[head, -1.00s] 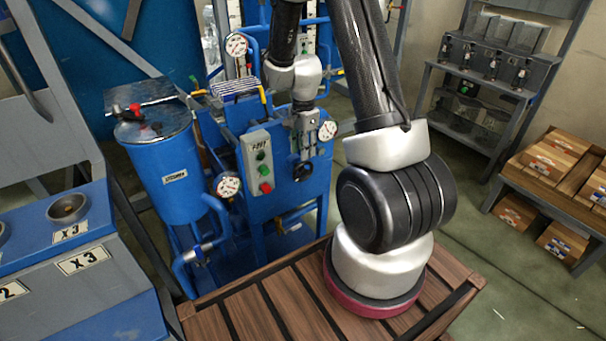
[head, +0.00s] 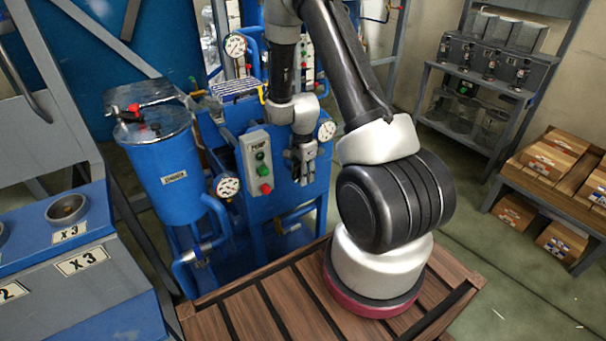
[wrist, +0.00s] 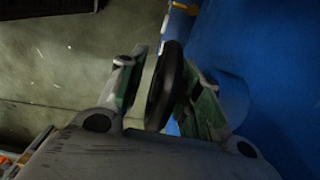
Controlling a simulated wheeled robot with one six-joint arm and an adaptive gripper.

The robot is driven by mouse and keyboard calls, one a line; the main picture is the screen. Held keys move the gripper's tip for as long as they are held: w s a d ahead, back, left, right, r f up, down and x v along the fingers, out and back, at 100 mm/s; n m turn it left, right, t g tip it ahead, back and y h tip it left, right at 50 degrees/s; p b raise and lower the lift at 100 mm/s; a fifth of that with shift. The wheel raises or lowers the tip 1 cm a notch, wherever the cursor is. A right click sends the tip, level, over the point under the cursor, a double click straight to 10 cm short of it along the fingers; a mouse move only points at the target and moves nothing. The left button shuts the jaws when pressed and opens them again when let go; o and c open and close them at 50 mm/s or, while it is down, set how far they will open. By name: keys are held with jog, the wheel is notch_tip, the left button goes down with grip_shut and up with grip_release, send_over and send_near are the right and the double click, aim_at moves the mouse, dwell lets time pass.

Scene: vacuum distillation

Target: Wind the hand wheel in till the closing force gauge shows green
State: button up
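The hand wheel (wrist: 166,86) is a black ring seen nearly edge-on in the wrist view. My gripper (wrist: 164,92) has one finger on each side of it. A gap shows between the left finger and the wheel; the right finger is close to it, and I cannot tell if they touch. In the head view my gripper (head: 303,172) is in front of the blue machine's face and hides the wheel. White round gauges are at the machine's right (head: 326,131), lower left (head: 227,186) and top (head: 236,45). Which one is the closing force gauge, and their readings, cannot be told.
A control box (head: 257,163) with green and red buttons is just left of my gripper. A blue tank (head: 172,180) stands further left. A slatted wooden surface (head: 262,315) is in the foreground. Shelves (head: 480,75) and boxes (head: 550,160) stand right, with open floor between.

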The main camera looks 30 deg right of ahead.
grip_shut()
jog(key=shift+s+d+y, duration=0.1)
jog(key=shift+d+y, duration=0.05)
jog(key=shift+y, duration=0.15)
jog(key=shift+a+y, duration=0.2)
jog(key=shift+y, duration=0.3)
grip_release()
jog(key=r, duration=0.4)
jog(key=d+r, duration=0.1)
jog(key=r, duration=0.6)
jog(key=shift+d+r, duration=0.3)
jog(key=shift+r, duration=0.1)
